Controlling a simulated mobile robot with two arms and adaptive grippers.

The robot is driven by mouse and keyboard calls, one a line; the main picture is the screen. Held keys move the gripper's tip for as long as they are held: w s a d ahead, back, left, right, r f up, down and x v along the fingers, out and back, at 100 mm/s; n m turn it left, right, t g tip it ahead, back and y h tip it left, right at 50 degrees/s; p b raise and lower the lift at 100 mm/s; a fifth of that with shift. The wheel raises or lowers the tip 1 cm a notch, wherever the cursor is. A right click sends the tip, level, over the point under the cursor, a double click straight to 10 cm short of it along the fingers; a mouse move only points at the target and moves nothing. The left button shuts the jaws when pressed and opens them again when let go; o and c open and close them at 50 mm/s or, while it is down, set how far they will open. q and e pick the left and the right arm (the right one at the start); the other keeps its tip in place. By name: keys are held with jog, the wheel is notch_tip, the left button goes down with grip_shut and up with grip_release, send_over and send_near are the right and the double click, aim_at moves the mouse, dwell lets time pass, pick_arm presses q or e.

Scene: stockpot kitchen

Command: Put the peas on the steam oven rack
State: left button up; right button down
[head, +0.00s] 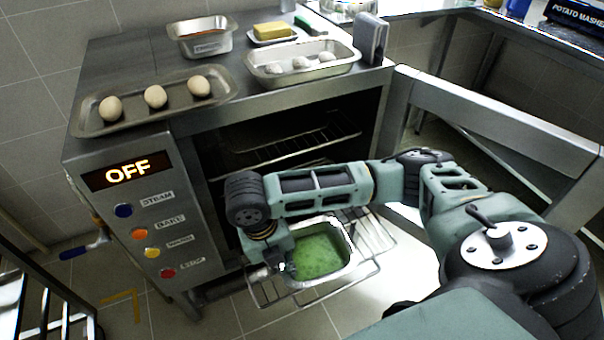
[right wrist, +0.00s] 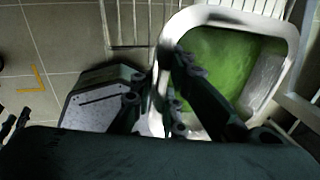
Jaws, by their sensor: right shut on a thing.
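The peas (head: 318,257) are a green mass in a metal pan (head: 350,262), seen in the head view at the pulled-out wire rack (head: 374,238) of the steam oven (head: 188,162). My right gripper (head: 285,268) is shut on the pan's left rim. The right wrist view shows its fingers (right wrist: 155,82) on either side of the rim, with the peas (right wrist: 215,68) to the right. The pan looks over or on the rack; whether it touches the wires is unclear. My left gripper is in neither view.
The oven door (head: 500,125) stands open on the right. On the oven top are a tray of eggs (head: 222,92), a small tin (head: 203,43), butter (head: 272,31) and another pan (head: 335,68). The oven display (head: 127,171) reads OFF.

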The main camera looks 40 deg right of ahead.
jog(key=shift+n, duration=0.4)
jog(key=w+f+b, duration=0.1)
jog(key=w+f, duration=0.1)
jog(key=w, duration=0.1)
jog(key=w+f+b, duration=0.1)
jog(key=w+f, duration=0.2)
jog(key=w, duration=0.1)
jog(key=w+a+f+b, duration=0.1)
jog(key=w+f+b, duration=0.1)
jog(key=w+f, duration=0.1)
jog(key=shift+w, duration=0.85)
jog(key=shift+f+b, duration=0.85)
jog(key=shift+f, duration=1.2)
jog(key=c, duration=1.8)
grip_release()
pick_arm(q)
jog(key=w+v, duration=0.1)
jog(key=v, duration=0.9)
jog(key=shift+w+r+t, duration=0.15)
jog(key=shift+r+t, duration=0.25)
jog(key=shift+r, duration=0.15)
pick_arm(e)
jog(key=shift+o, duration=0.2)
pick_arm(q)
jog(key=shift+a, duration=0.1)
